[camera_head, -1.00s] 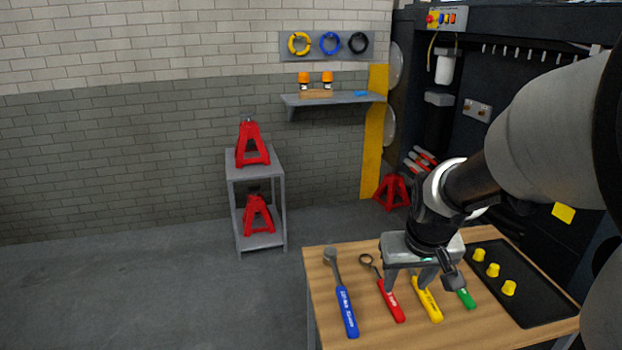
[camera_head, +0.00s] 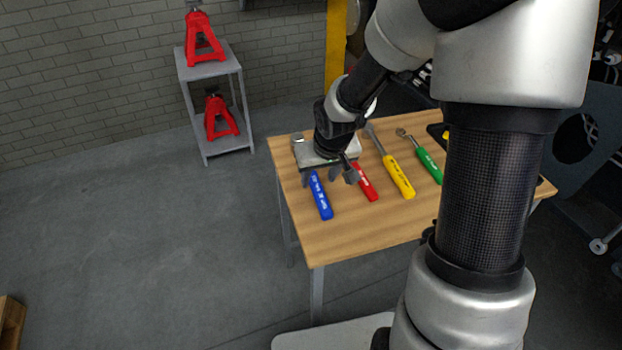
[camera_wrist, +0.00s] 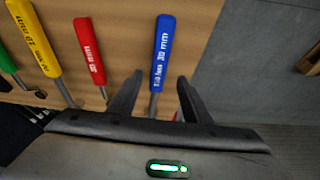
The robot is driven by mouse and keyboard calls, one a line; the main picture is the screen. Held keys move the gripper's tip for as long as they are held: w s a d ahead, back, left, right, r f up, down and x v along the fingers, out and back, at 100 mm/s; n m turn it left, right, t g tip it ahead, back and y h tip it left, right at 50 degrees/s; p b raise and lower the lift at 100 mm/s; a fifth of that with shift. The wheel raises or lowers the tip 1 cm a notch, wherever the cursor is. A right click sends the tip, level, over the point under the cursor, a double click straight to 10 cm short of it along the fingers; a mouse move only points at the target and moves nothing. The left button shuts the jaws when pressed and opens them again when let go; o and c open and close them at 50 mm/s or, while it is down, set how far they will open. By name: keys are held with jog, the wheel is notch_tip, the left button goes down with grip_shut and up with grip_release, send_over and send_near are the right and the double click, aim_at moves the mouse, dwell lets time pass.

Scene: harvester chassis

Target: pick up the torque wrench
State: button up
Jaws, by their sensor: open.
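A tool with a blue handle (camera_head: 320,197), which looks like the torque wrench, lies at the left end of the wooden table. Its head and shaft are partly hidden by my gripper (camera_head: 319,179). In the wrist view the blue handle (camera_wrist: 162,52) lies between the lines of my two open fingers (camera_wrist: 160,76), pointing away from the palm. The fingers are empty and above the tool; I cannot tell the exact height. A red-handled tool (camera_head: 366,184) lies just to the right of it, also partly covered.
A yellow-handled wrench (camera_head: 399,178) and a green-handled tool (camera_head: 430,166) lie farther right on the wooden table (camera_head: 370,223). A dark tray is mostly hidden behind my arm. A grey shelf stand (camera_head: 215,72) with red jack stands is behind left.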

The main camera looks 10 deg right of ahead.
aim_at(317, 185)
jog(key=shift+b+x, duration=1)
jog(key=shift+x, duration=1.75)
jog(key=shift+d+r, duration=0.1)
jog(key=shift+d, duration=0.05)
grip_shut()
